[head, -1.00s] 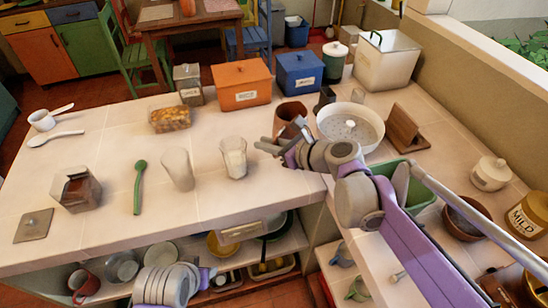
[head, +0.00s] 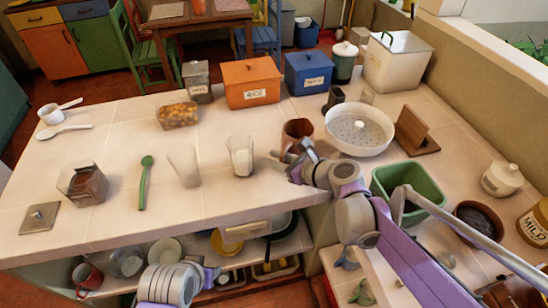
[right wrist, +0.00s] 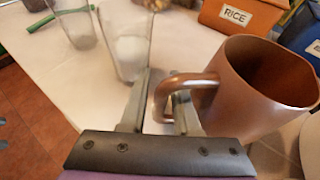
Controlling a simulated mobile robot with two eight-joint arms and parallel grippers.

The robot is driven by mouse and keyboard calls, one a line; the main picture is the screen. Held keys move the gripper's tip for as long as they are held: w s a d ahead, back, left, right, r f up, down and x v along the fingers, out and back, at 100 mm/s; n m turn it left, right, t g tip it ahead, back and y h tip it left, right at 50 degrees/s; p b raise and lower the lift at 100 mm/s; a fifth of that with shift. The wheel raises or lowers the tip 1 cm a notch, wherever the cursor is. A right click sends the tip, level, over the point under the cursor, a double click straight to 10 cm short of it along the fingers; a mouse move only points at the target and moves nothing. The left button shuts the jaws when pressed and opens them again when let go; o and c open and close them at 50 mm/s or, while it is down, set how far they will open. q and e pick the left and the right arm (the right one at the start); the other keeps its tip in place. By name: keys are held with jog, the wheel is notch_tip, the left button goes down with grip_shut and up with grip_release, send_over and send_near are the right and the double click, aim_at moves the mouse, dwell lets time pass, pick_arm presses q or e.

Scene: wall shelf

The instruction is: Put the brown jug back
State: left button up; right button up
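The brown jug (head: 297,131) stands upright on the counter, left of the white strainer bowl. In the right wrist view the jug (right wrist: 262,85) is large at the right, with its mouth open and its handle pointing toward my gripper. My right gripper (head: 290,158) is at the near side of the jug. In the right wrist view the fingers of this gripper (right wrist: 160,105) are apart, one on each side of the handle, with one finger inside the handle loop. Contact is not clear.
Two glasses (head: 184,165) (head: 241,156) stand left of the jug. The white strainer bowl (head: 384,145) and a dark cup (head: 335,97) are close on its right and behind. The orange rice box (head: 248,80) and blue box (head: 308,72) stand further back. A green tub (head: 419,177) is beside my right arm.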

jog(key=shift+o, duration=0.9)
jog(key=shift+r, duration=0.2)
jog(key=v, duration=1.2)
jog(key=shift+p, duration=0.45)
